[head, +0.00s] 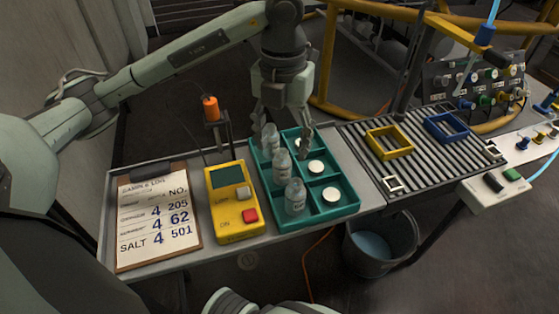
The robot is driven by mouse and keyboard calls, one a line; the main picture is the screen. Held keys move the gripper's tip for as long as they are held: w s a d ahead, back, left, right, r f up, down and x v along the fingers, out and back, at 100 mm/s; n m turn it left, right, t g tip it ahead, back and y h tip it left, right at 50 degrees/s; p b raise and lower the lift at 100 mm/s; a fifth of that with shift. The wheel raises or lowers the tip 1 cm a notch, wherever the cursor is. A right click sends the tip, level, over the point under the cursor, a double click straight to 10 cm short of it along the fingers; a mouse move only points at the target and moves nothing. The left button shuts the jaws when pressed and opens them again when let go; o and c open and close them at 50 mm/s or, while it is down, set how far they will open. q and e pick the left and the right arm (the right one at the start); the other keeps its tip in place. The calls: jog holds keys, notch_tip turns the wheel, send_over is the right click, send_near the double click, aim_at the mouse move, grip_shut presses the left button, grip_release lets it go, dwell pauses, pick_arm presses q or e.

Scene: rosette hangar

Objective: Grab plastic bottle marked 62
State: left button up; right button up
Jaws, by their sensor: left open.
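Three clear plastic bottles stand in the left column of a teal compartment tray (318,220). The back bottle (270,139), the middle bottle (282,165) and the front bottle (295,198) have labels too small to read, so I cannot tell which is marked 62. My left gripper (281,142) comes down over the back of the tray. It is open, with its fingers spread near the back bottle, one finger partly beside it. I cannot tell if it touches the bottle.
Round white discs lie in the tray's right compartments. A yellow meter (234,203) and a clipboard log (157,222) listing 205, 62 and 501 are to the left. A slatted rack (430,160) with yellow (389,141) and blue frames is right. A bucket (380,245) stands below.

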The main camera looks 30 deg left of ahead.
aim_at(282, 152)
pick_arm(q)
jog(key=f, duration=0.6)
jog(key=shift+w+a+f, duration=0.2)
jog(key=shift+w, duration=0.15)
jog(key=c, duration=0.9)
